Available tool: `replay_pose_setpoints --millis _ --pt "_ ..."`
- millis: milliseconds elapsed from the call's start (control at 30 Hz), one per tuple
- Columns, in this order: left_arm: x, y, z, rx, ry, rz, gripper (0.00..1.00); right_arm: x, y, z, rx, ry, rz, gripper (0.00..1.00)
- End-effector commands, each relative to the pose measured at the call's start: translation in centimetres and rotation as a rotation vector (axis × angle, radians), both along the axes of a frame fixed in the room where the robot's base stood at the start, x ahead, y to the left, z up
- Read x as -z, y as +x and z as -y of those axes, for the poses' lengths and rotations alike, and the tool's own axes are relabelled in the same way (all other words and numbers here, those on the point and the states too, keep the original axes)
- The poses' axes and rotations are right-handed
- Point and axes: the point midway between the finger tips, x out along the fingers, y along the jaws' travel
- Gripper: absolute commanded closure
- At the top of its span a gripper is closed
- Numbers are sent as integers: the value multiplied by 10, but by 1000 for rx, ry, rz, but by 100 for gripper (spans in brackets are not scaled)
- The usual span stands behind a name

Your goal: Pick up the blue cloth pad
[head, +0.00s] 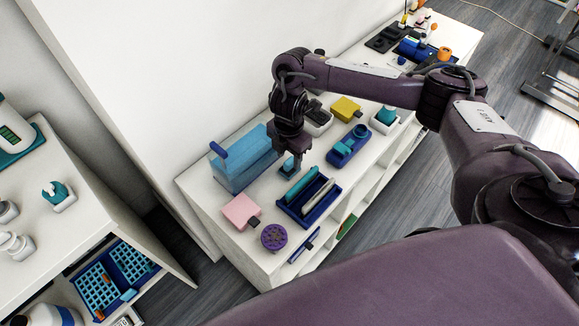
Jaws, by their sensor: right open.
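My right gripper (293,160) points down over the white shelf top, in front of the light-blue box. It is open. A small teal-blue piece (287,172) shows right at its fingertips, partly hidden by them; it may be the blue cloth pad, but I cannot tell its shape or whether the fingers touch it. A pink pad (240,210) and a yellow pad (345,108) lie to either side along the shelf. My left gripper is not in view.
A translucent light-blue box (243,165) stands behind the gripper. A dark-blue tray (327,205) with long teal and grey pieces lies just in front. A purple round disc (274,237) and a blue holder (341,156) are near. The white shelf top (200,189) is bare at its left end.

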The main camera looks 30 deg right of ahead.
Motion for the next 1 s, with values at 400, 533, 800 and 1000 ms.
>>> replay_pose_setpoints --millis 400,533,800,1000 --pt "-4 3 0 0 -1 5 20 15 1 0 -1 -1 4 59" --pt "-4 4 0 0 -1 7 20 14 1 0 -1 -1 4 76" --pt "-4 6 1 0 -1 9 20 14 1 0 -1 -1 4 100" --pt "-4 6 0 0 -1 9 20 14 1 0 -1 -1 4 100"
